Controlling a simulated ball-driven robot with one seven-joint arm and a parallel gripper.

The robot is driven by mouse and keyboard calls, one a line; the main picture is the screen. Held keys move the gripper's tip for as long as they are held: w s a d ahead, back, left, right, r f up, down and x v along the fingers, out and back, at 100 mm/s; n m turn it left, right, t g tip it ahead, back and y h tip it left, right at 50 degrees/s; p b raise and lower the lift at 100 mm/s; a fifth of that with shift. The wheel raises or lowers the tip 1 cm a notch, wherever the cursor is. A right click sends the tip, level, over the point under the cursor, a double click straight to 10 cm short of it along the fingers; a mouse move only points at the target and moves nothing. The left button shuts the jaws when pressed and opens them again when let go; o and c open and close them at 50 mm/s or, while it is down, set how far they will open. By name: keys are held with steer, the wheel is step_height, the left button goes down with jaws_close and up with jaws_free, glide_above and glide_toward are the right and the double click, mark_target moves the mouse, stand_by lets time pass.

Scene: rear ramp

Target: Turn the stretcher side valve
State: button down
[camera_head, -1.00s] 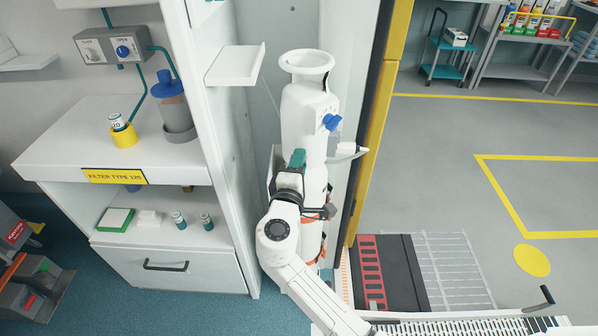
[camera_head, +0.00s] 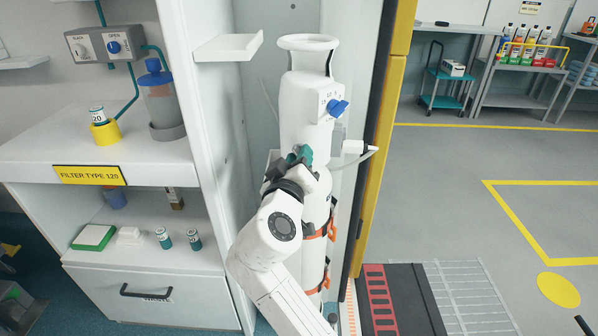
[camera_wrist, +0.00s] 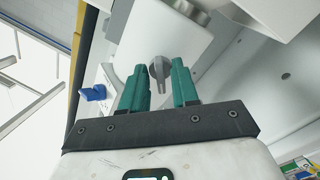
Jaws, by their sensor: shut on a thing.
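A tall white cylinder (camera_head: 303,118) stands upright in the cabinet bay, with a blue knob (camera_head: 338,108) on its upper right. The blue knob also shows in the wrist view (camera_wrist: 92,93), left of the fingers. My gripper (camera_head: 300,156) is at the cylinder's left front side, below the blue knob. In the wrist view, my gripper (camera_wrist: 159,85) has its teal fingers on either side of a small grey valve knob (camera_wrist: 158,72) on a white body and is shut on it. The head view does not show this grey knob; my gripper covers that area.
An orange strap (camera_head: 322,231) goes around the cylinder below my gripper. A small white shelf (camera_head: 228,47) juts out at upper left. A yellow-edged door post (camera_head: 385,140) stands close on the right. A counter with a drawer (camera_head: 150,290) is on the left.

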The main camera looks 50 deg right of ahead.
steer(key=m+b, duration=0.7)
steer(key=b, duration=0.1)
steer(key=shift+m, duration=0.3)
steer(key=shift+r, duration=0.1)
stand_by(0.3)
steer(key=c, duration=1.2)
jaws_free()
steer(key=shift+a, duration=0.1)
steer(key=p+v, duration=0.1)
steer(key=v, duration=0.9)
steer(key=shift+s+a, duration=0.25)
